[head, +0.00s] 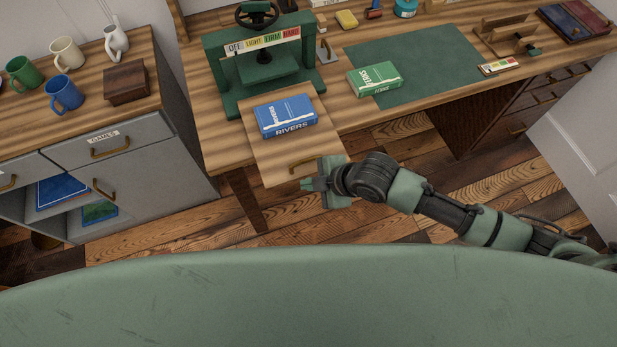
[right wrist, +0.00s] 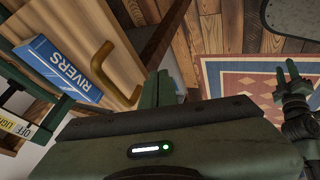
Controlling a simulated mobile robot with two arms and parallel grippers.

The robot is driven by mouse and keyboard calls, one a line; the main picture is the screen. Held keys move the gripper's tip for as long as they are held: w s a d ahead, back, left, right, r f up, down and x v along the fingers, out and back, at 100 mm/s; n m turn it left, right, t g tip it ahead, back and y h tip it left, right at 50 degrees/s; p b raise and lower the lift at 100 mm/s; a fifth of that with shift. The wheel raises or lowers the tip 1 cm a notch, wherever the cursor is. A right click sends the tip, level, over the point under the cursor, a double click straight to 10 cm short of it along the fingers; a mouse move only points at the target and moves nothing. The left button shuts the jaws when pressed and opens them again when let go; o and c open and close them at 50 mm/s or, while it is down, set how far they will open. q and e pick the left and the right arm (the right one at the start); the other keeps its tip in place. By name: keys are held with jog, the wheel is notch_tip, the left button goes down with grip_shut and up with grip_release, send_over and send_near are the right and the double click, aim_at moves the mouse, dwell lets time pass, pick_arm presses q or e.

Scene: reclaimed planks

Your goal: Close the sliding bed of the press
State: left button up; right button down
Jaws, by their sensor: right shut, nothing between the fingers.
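The green press (head: 213,68) stands on the desk with a black handwheel on top. Its wooden sliding bed (head: 262,160) is pulled out toward me and overhangs the desk's front edge. A blue "RIVERS" book (head: 286,115) lies on the bed and also shows in the right wrist view (right wrist: 57,70). A brass handle (head: 302,168) is on the bed's front; it also shows in the right wrist view (right wrist: 103,72). My right gripper (head: 308,185) is shut and empty, close in front of the handle.
A green book (head: 374,79) lies on the desk right of the press, partly on a green mat (head: 425,55). A grey cabinet (head: 140,165) with mugs and a wooden box (head: 126,83) on top stands left. Floor in front of the desk is clear.

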aim_at(283, 117)
jog(key=shift+w+a, duration=0.15)
jog(key=shift+w, duration=0.15)
jog(key=w+a+b, duration=0.1)
jog(key=w, duration=0.3)
jog(key=w+a+b, duration=0.2)
jog(key=w, duration=0.2)
jog(key=w+a+b, duration=0.1)
jog(key=w+b, duration=0.1)
jog(key=w, duration=0.3)
jog(key=shift+a+f, duration=0.15)
jog(key=w, duration=0.1)
jog(key=w+a+b, duration=0.1)
jog(key=w, duration=0.1)
jog(key=w+b, duration=0.1)
jog(key=w, duration=0.1)
jog(key=shift+a, duration=0.25)
jog(key=shift+w+a, duration=0.15)
jog(key=shift+w, duration=0.35)
jog(key=shift+r, duration=0.35)
jog(key=shift+w+r, duration=0.1)
jog(key=shift+w, duration=0.05)
